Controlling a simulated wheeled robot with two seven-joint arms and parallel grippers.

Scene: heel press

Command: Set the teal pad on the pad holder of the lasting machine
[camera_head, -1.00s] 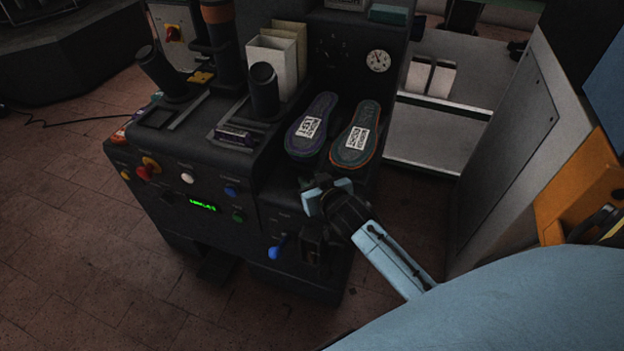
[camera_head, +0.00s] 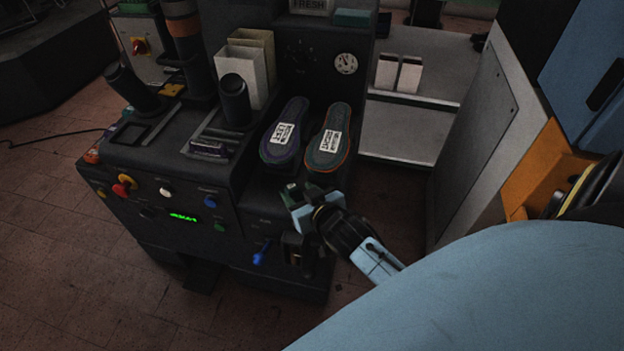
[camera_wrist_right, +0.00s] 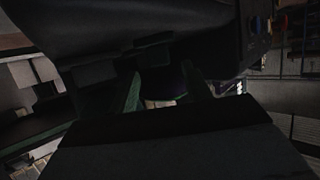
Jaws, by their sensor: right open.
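A small teal block (camera_head: 358,17), which looks like the teal pad, lies on the top ledge of the dark lasting machine (camera_head: 230,222), right of a label reading FRESH. I cannot make out which part is the pad holder. Two sole-shaped pieces with white labels lie side by side on the machine's right shelf: a purple-edged left one (camera_head: 280,150) and a teal-and-orange-edged right one (camera_head: 322,158). My right gripper (camera_head: 296,193) is open just in front of them, well below the teal block. In the right wrist view its fingers (camera_wrist_right: 163,92) stand apart, with no held pad visible. My left gripper is out of view.
A blue lever (camera_head: 262,252) and several buttons are on the machine's front. Upright dark posts (camera_head: 235,98) and pale bins (camera_head: 246,72) stand left of the soles. A grey panel (camera_head: 475,130) stands to the right. A pale shelf (camera_head: 405,132) lies behind.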

